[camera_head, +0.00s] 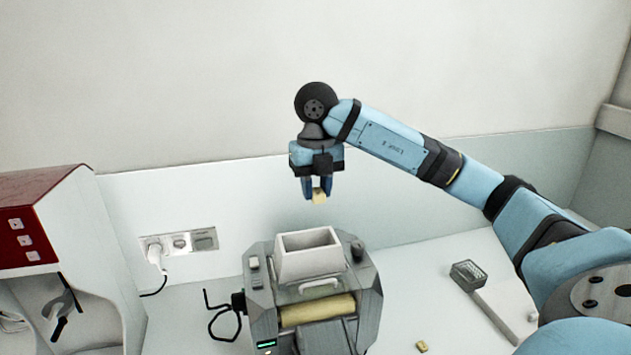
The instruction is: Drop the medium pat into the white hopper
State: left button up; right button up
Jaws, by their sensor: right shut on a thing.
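A small yellow pat (319,196) is held between the fingertips of my right gripper (318,192), which is shut on it and points down. The gripper is above the white hopper (308,262), apart from it. The hopper is an open-topped box on the grey mill (262,290). A yellowish roller (318,310) shows below the hopper. Another small yellow pat (422,346) lies on the white counter to the right of the mill. My left gripper is not in view.
A red and white machine (42,220) stands at the left. A wall socket (180,243) with a white plug is behind. A dark crank handle (222,312) sticks out on the mill's left side. A small grater-like tool (468,274) lies at the right.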

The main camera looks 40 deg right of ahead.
notch_tip(320, 180, down, 5)
jog(key=b, duration=0.2)
jog(key=shift+r+b, duration=0.15)
jog(key=shift+b, duration=0.15)
jog(key=o, duration=1)
jog(key=shift+r+p, duration=1.2)
jog(key=shift+r, duration=5.7)
